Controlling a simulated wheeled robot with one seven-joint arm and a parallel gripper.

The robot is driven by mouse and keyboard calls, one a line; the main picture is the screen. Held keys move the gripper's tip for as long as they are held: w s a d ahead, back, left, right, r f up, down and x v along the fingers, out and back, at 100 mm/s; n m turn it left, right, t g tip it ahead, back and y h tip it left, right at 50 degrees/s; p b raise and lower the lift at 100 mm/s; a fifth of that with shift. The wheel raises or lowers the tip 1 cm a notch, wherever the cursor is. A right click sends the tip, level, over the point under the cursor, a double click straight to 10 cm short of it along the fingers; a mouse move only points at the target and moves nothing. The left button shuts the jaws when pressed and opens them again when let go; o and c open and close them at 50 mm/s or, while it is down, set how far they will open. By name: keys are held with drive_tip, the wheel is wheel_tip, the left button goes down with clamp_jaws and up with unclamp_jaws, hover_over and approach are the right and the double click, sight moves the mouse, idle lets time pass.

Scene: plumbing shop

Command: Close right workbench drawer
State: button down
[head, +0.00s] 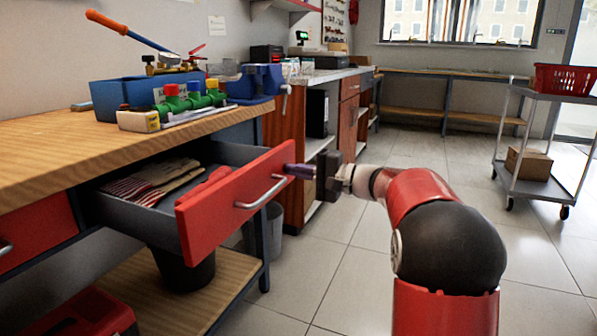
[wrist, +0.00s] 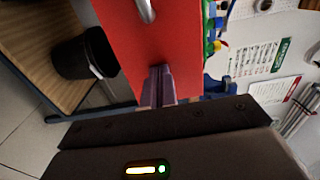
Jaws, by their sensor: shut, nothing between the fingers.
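The right workbench drawer (head: 236,205) is pulled out, with a red front and a silver bar handle (head: 262,192). Gloves (head: 150,183) and a red tool lie inside it. My gripper (head: 292,171) is shut and empty, at the right end of the drawer front, near its upper corner. In the wrist view, the purple-grey fingertips (wrist: 158,88) meet or nearly meet the red drawer front (wrist: 160,38); contact is not certain. The handle also shows at the top of the wrist view (wrist: 146,10), away from the fingers.
The wooden workbench top (head: 60,150) carries a blue toolbox, green valve fittings and a blue vise (head: 258,82). A black bucket (head: 185,268) stands on the lower shelf. A cart (head: 535,150) with a red basket is at right. The floor between is clear.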

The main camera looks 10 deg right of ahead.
sight(207, 169)
drive_tip(key=p+x, duration=0.3)
drive_tip(key=x, duration=2.3)
drive_tip(key=shift+w+a, duration=0.15)
drive_tip(key=shift+a, duration=0.05)
drive_tip(key=shift+w+a, duration=0.1)
drive_tip(key=shift+a, duration=0.05)
drive_tip(key=shift+r, duration=0.15)
drive_tip(key=shift+a+r, duration=0.1)
drive_tip(key=shift+r, duration=0.05)
